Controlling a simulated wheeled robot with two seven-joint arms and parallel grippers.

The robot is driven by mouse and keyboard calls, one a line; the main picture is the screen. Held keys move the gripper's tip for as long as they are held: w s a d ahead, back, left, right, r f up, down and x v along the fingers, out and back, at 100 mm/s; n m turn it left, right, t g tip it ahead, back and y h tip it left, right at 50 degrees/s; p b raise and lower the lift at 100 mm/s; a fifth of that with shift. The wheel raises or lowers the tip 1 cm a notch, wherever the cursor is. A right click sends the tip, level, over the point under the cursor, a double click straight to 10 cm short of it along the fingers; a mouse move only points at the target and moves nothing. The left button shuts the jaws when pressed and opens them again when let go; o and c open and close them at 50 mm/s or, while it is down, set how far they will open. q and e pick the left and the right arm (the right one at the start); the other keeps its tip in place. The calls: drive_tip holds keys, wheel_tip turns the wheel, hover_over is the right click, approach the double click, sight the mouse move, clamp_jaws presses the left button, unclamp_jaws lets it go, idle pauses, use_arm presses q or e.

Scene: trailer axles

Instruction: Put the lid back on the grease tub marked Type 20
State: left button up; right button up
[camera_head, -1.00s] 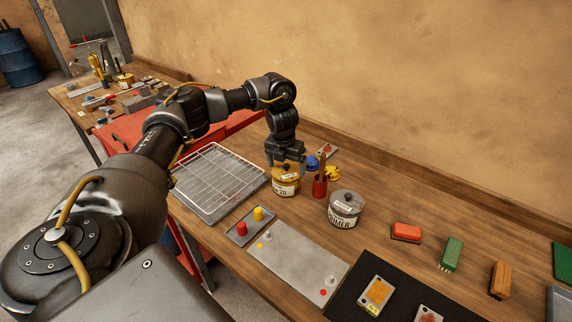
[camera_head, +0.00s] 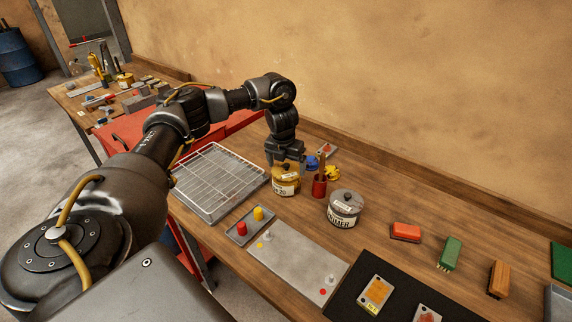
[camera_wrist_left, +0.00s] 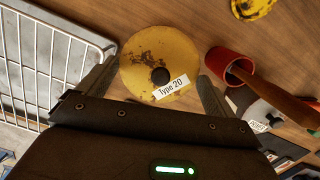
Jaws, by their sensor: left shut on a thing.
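The grease tub (camera_head: 285,186) stands on the bench, yellow with a white label on which "20" reads. A round yellow lid (camera_wrist_left: 150,53) with dark smears, a dark centre knob and a "Type 20" label fills the middle of the left wrist view. My left gripper (camera_head: 285,160) points down over the tub, its fingers on either side of the lid (camera_wrist_left: 158,76), shut on it. The lid is at the tub's mouth; I cannot tell whether it is fully seated. My right gripper is not in view.
A red cup (camera_head: 319,188) with a brush handle stands close right of the tub, with a grey primer can (camera_head: 344,208) beyond it. A wire rack tray (camera_head: 215,180) lies to the left. Another yellow lid-like piece (camera_head: 332,173) lies behind the cup.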

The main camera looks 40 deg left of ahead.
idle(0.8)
use_arm(q)
drive_tip(key=shift+f+p, duration=0.2)
drive_tip(key=shift+p, duration=0.3)
idle(0.6)
drive_tip(key=o, duration=0.7)
drive_tip(key=shift+r, duration=0.15)
drive_tip(key=shift+r+p, duration=3.15)
drive_tip(key=shift+r, duration=0.25)
